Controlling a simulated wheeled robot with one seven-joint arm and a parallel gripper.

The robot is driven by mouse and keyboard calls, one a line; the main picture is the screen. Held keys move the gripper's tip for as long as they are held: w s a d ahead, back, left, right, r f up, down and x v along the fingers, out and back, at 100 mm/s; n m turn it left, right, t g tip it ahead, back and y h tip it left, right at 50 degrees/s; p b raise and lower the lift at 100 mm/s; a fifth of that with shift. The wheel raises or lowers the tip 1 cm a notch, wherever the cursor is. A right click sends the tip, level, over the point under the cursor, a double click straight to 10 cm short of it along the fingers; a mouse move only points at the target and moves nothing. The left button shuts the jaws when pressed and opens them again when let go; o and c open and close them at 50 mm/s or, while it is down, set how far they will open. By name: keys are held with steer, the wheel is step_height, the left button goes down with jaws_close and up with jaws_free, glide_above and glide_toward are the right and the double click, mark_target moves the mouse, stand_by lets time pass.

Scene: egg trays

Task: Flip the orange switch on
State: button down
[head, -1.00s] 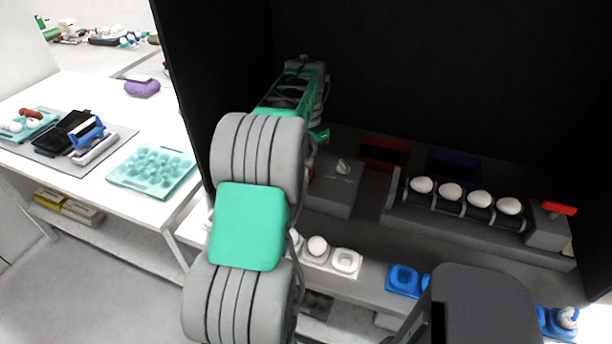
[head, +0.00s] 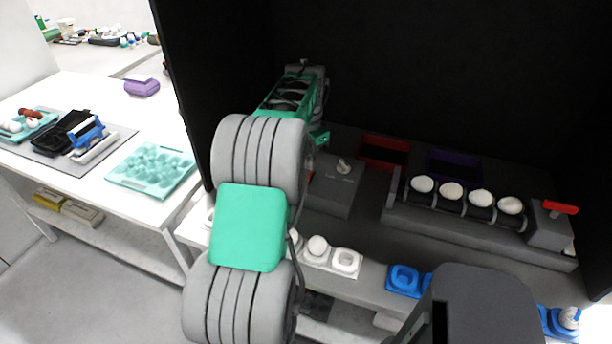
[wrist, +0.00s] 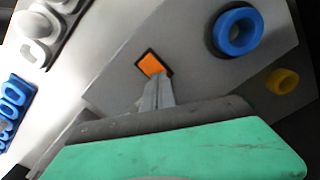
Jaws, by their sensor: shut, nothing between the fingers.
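The orange switch (wrist: 151,63) is a small orange rocker in a black frame, set in a grey panel (wrist: 120,84) in the wrist view. My gripper (wrist: 158,84) is shut with nothing between its fingers. Its tips are right at the lower edge of the switch and cover part of its frame. I cannot tell whether they touch it, or which way the rocker is tilted.
In the head view, a grey box with a knob (head: 334,190), a row of eggs on rollers (head: 451,191) and a red lever (head: 561,207) stand right of my arm.

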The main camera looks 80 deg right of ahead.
steer(key=shift+f, duration=0.45)
step_height(320, 180, up, 7)
steer(key=p, duration=0.5)
steer(key=shift+r, duration=0.15)
stand_by(0.3)
